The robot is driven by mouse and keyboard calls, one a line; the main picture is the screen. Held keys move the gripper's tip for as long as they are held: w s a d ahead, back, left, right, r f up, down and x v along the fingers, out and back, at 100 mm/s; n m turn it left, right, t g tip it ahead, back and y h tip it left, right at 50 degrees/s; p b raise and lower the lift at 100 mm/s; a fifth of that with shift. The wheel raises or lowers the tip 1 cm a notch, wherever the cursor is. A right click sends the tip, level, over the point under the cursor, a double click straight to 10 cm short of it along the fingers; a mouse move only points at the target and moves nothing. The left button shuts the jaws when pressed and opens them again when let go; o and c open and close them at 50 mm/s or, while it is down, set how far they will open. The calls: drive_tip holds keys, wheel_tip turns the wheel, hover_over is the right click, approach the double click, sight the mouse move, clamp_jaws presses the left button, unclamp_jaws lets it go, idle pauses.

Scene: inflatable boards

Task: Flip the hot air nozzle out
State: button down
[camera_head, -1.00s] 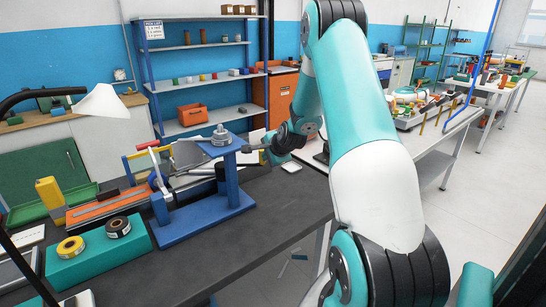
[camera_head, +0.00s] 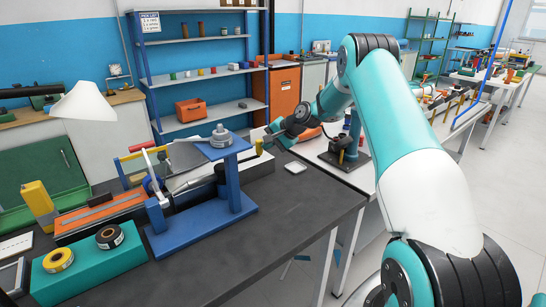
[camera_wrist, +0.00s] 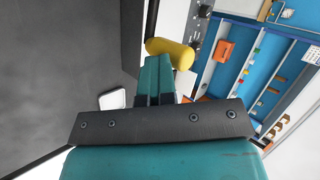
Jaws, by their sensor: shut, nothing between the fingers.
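The hot air welder (camera_head: 217,137) is a blue stand with a grey round part on its top plate. A pale, tapered tube that looks like the nozzle (camera_head: 192,181) lies low across the stand, left of the blue post. A yellow handle (camera_head: 258,147) sticks out on the post's right side; in the wrist view the yellow handle (camera_wrist: 170,52) lies just beyond my fingertips. My gripper (camera_head: 270,142) is shut and empty, its teal fingers (camera_wrist: 155,72) close to the handle. I cannot tell whether they touch it.
The dark bench (camera_head: 280,205) is bare in front and to the right, apart from a small white pad (camera_head: 295,167). A teal block (camera_head: 85,262) with two tape rolls stands at the left front. A blue shelf rack (camera_head: 200,75) stands behind.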

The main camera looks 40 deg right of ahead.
drive_tip(key=shift+w+d+r, duration=0.1)
drive_tip(key=shift+w+d, duration=0.15)
idle(0.3)
drive_tip(key=s+f+b+v, duration=0.1)
drive_tip(key=s+f+v, duration=0.1)
drive_tip(key=v, duration=1.1)
drive_tip(key=shift+s+b, duration=0.15)
drive_tip(key=shift+b, duration=0.2)
drive_tip(key=shift+a+f, duration=0.1)
